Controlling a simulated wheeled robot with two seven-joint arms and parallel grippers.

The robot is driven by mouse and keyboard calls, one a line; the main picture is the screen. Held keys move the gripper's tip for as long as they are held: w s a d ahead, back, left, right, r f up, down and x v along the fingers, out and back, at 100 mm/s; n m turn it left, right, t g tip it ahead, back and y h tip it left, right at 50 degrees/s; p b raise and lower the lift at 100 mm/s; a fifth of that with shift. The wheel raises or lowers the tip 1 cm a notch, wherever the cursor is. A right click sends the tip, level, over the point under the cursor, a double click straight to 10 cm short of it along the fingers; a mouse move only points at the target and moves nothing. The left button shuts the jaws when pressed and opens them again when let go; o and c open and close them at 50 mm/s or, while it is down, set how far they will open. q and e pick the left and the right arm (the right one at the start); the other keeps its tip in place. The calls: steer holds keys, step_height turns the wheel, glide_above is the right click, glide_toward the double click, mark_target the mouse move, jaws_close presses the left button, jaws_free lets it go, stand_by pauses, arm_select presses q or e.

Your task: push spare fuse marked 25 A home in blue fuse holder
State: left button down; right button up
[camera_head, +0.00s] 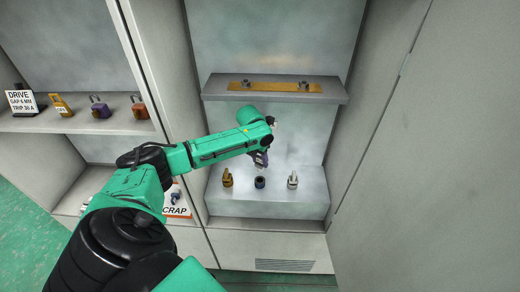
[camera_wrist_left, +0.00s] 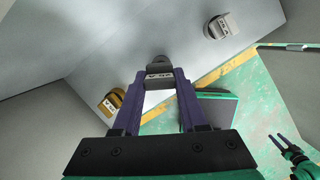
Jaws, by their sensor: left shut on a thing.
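My left gripper (camera_head: 261,163) reaches in from the left and hangs above the blue fuse holder (camera_head: 260,182), a dark blue ring-topped piece on the lower ledge. In the left wrist view its purple fingers (camera_wrist_left: 158,82) are shut on the spare fuse (camera_wrist_left: 159,76), a small piece with a pale label. I cannot read the label's marking. The fuse seems to be over the holder; whether it touches or sits in it, I cannot tell. In the left wrist view my right gripper (camera_wrist_left: 279,139) shows far off at the lower right, its two fingers apart and empty.
A yellow holder (camera_head: 227,178) and a grey-white holder (camera_head: 292,180) stand close on either side of the blue one. A shelf with a brass bar (camera_head: 275,87) overhangs behind. The left shelf (camera_head: 75,124) holds a DRIVE sign (camera_head: 21,101) and several coloured pieces.

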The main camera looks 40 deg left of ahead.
mark_target(258, 165)
arm_select(q)
steer(key=b+x, duration=0.2)
steer(key=s+b+x, duration=0.1)
steer(key=b+x, duration=0.1)
steer(key=shift+w+f, duration=0.1)
steer(key=shift+f, duration=0.3)
steer(key=shift+r, duration=0.1)
steer(key=shift+r+p, duration=0.1)
steer(key=shift+p, duration=0.45)
steer(key=shift+s, duration=0.25)
steer(key=shift+d, duration=0.1)
steer(key=shift+p, duration=0.4)
